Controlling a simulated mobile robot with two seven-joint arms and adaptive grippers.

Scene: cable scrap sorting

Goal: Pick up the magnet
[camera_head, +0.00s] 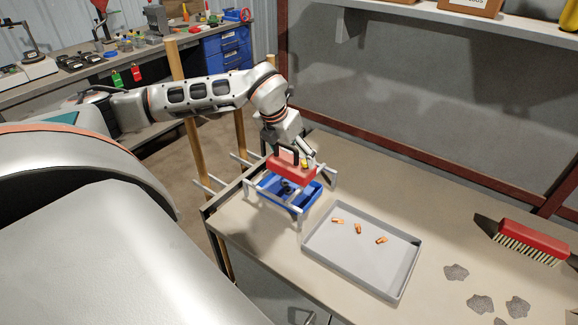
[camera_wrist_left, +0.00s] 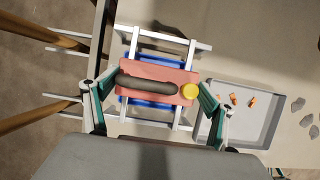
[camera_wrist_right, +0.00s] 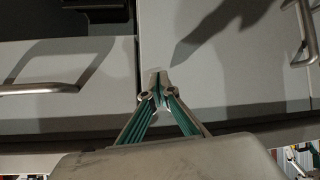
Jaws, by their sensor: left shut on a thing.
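The magnet (camera_head: 291,172) is a red block with a dark handle and a yellow knob. It sits at the white rack over the blue bin (camera_head: 284,194); I cannot tell whether it touches the rack. My left gripper (camera_head: 291,156) comes down from above and is shut on the magnet. In the left wrist view, the fingers lie at both ends of the magnet (camera_wrist_left: 150,82), and the blue bin (camera_wrist_left: 150,62) shows under it. My right gripper (camera_wrist_right: 158,82) is outside the head view; in the right wrist view its fingertips meet with nothing between them.
A grey tray (camera_head: 340,268) with three small copper-coloured pieces stands right of the rack (camera_head: 252,162). A red brush (camera_head: 533,238) and several grey flakes (camera_head: 456,272) lie farther right. Wooden posts (camera_head: 193,152) stand left of the table. Drawer fronts with handles (camera_wrist_right: 45,88) are before the right gripper.

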